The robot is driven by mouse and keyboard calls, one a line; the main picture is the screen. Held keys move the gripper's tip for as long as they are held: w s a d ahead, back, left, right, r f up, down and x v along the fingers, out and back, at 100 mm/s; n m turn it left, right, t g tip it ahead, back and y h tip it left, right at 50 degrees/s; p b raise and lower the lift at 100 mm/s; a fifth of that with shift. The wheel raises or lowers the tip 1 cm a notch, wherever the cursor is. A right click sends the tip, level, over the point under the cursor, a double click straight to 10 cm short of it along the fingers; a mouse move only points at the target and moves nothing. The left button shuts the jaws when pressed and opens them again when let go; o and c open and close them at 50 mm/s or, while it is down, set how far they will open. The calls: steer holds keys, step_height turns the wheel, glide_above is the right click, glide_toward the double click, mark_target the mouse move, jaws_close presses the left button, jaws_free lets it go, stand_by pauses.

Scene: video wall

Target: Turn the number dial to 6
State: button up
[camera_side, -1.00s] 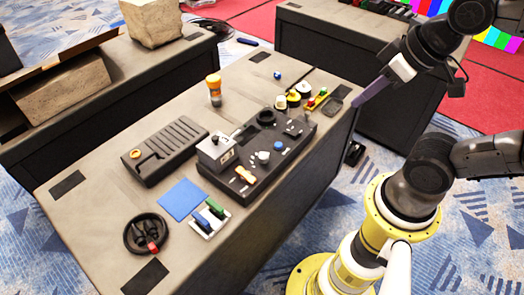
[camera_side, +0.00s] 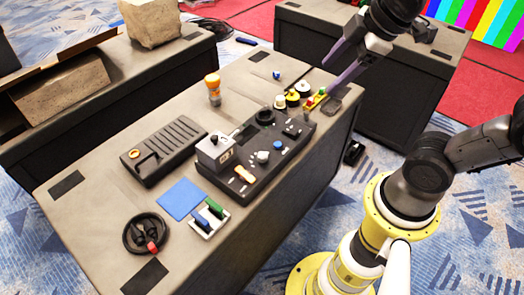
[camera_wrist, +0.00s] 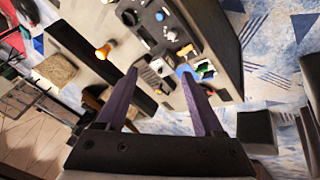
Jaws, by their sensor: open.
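The black control panel (camera_side: 256,155) lies on the grey table and carries several knobs. They include a pale grey knob (camera_side: 262,156), a blue knob (camera_side: 278,145) and a larger black round dial (camera_side: 265,117). I cannot read any numbers, so I cannot tell which one is the number dial or where it points. The panel also shows in the wrist view (camera_wrist: 183,22). My gripper (camera_side: 327,78) is open and empty, with its two purple fingers apart, above the table's far right end. The fingers also show in the wrist view (camera_wrist: 160,72). They touch no knob.
Red, green and yellow parts (camera_side: 315,100) and round pieces (camera_side: 293,98) stand near the gripper. An orange-topped bottle (camera_side: 213,88), black case (camera_side: 164,151), blue square (camera_side: 181,199) and black ring (camera_side: 146,234) are on the table. Bare tabletop lies around the bottle.

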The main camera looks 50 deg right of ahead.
steer(key=w+a+f+n+g, duration=0.25)
steer(key=w+f+n, duration=0.3)
steer(key=w, duration=0.55)
steer(key=n+g, duration=0.3)
glide_above(262, 155)
step_height(262, 155, down, 11)
step_height(262, 155, down, 14)
steer(key=shift+f, duration=0.15)
steer(key=shift+c, duration=0.2)
jaws_close()
